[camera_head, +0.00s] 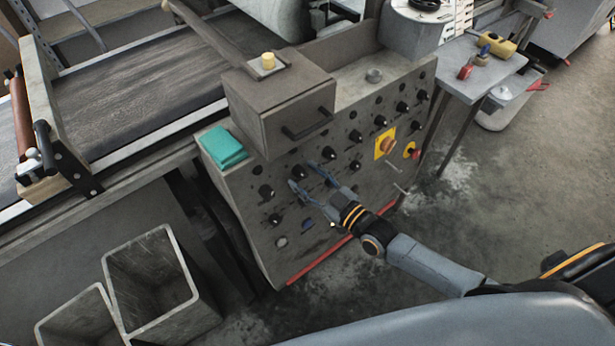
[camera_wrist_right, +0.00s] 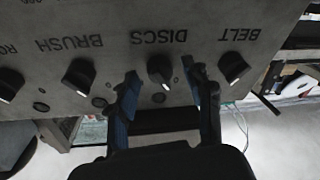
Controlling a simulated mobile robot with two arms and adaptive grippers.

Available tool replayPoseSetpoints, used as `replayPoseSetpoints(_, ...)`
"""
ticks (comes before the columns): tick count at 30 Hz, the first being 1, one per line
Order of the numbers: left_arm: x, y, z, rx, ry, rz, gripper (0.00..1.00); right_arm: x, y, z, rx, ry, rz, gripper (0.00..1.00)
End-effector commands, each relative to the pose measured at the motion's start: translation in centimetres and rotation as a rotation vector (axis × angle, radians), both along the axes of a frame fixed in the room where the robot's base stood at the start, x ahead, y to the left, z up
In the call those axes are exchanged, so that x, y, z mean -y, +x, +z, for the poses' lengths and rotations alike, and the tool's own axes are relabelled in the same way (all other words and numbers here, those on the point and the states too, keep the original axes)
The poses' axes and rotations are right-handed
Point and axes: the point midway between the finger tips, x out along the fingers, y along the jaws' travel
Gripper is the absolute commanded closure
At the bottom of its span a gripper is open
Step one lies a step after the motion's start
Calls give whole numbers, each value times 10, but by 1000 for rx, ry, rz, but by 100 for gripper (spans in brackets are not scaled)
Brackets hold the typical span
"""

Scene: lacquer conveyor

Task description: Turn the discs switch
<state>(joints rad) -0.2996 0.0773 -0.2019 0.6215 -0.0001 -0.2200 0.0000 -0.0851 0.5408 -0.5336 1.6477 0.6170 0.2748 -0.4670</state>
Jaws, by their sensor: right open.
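The discs switch (camera_wrist_right: 160,70) is a black rotary knob with a white mark. Its label DISCS appears upside down in the right wrist view, on a grey control panel (camera_head: 340,205). My right gripper (camera_head: 303,174) is open at the panel face. In the right wrist view its two blue-grey fingers stand on either side of the discs knob, with a gap to it on both sides. Whether the fingertips reach past the knob's face is hard to tell. My left gripper is out of view.
The belt knob (camera_wrist_right: 233,67) and brush knob (camera_wrist_right: 78,75) flank the discs knob closely. The panel also has a yellow-backed emergency button (camera_head: 387,145), a box with a handle (camera_head: 290,105) and a teal cloth (camera_head: 222,147). Open bins (camera_head: 150,280) stand at the lower left.

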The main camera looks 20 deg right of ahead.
Motion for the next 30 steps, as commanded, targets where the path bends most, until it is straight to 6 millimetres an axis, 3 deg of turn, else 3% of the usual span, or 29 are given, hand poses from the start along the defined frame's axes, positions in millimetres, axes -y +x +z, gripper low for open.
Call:
replayPoseSetpoints(2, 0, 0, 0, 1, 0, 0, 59, 0, 0, 0, 0, 0, 0, 53)
replayPoseSetpoints(9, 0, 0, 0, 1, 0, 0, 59, 0, 0, 0, 0, 0, 0, 100)
replayPoseSetpoints(20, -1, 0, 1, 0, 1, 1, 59, 0, -1, 0, -15, 44, -9, 100)
replayPoseSetpoints(30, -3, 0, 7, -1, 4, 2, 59, -2, -1, 0, -95, 261, -51, 100)
